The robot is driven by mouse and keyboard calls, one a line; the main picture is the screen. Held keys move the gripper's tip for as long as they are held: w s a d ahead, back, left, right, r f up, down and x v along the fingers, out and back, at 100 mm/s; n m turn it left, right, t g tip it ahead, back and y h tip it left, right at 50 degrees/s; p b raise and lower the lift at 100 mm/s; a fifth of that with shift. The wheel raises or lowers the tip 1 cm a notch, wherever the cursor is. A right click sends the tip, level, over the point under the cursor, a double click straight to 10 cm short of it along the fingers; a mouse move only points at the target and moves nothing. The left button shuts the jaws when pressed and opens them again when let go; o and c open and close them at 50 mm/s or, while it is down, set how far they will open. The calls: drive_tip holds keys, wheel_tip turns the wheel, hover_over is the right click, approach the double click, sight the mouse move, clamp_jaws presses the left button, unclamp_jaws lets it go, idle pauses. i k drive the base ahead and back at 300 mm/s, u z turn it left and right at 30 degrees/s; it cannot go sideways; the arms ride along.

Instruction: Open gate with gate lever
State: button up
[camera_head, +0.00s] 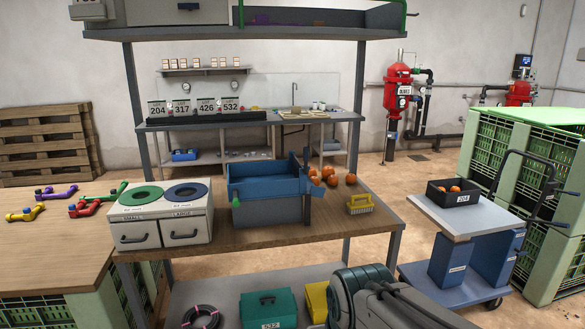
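A blue bin (268,213) stands on the wooden table, with a lighter blue sloped tray (258,188) on top. A narrow dark blue upright plate (307,200) stands at the tray's right end and looks like the gate. Its exact position, raised or lowered, is hard to tell. A small green grip (235,201) shows at the bin's front left and may be the gate lever; its link to the plate is not visible. Several orange fruits lie just right of and behind the plate. Part of my grey arm shows at the bottom, but my gripper is out of view.
A white two-drawer box (161,215) with green and blue round openings stands left of the bin. A yellow brush (360,204) lies right. Colored pipe pieces lie on the left table. A trolley (455,219) carries a black crate (453,198). Bare tabletop shows in front of the bin.

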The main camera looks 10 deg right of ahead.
sight(296, 165)
drive_tip(key=z, duration=1.3)
drive_tip(key=i, duration=0.8)
drive_tip(key=u, duration=1.85)
